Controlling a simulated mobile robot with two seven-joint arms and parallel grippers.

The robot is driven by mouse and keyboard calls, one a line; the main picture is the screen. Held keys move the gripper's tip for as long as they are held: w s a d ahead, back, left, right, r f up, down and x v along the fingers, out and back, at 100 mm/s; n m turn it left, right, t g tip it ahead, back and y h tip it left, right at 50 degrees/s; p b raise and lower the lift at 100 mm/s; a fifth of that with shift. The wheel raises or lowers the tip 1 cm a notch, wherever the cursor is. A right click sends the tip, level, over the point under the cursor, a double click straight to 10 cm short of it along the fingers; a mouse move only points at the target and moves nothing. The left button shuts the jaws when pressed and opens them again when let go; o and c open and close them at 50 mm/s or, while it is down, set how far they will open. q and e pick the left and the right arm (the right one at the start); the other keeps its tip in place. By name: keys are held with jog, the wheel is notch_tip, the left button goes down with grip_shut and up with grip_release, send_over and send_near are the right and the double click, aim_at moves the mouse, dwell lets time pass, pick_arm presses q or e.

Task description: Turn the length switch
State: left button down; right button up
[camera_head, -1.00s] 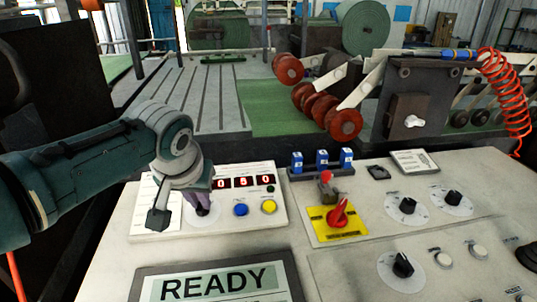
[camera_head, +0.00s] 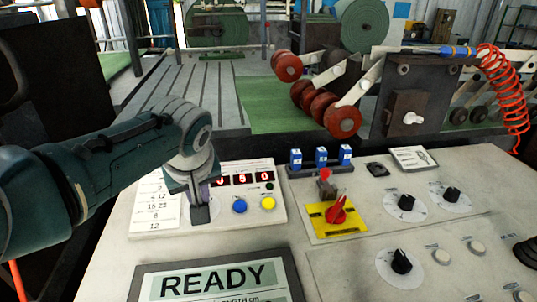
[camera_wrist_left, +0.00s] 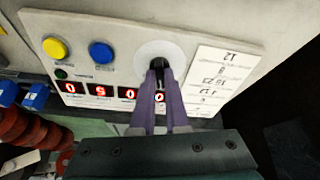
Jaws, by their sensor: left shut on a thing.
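The length switch is a black knob (camera_wrist_left: 158,63) on a round white dial (camera_wrist_left: 150,50) in the left wrist view. It sits on a white panel (camera_head: 276,212) beside a red digit display (camera_head: 245,180). My left gripper (camera_wrist_left: 161,74) is shut on the knob, its two purple fingers on either side. In the head view my left gripper and wrist (camera_head: 201,192) hide the knob and part of the display. The digits I can see look like 5 and 0, but they are small. My right gripper is not in view.
A printed number list (camera_head: 155,206) lies left of the switch. Blue (camera_head: 239,206) and yellow (camera_head: 268,203) buttons stand right of it. A red switch on a yellow plate (camera_head: 338,216), black dials (camera_head: 406,203) and a READY screen (camera_head: 220,280) share the console.

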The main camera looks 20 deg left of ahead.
pick_arm(q)
jog(key=c, duration=0.9)
grip_release()
jog(key=shift+r, duration=0.1)
jog(key=shift+r+p, duration=0.25)
jog(key=shift+p, duration=0.05)
jog(key=p+v, duration=0.3)
jog(key=v, duration=0.6)
jog(key=shift+s+d, duration=0.15)
jog(key=shift+s, duration=0.05)
jog(key=shift+c, duration=0.2)
grip_shut()
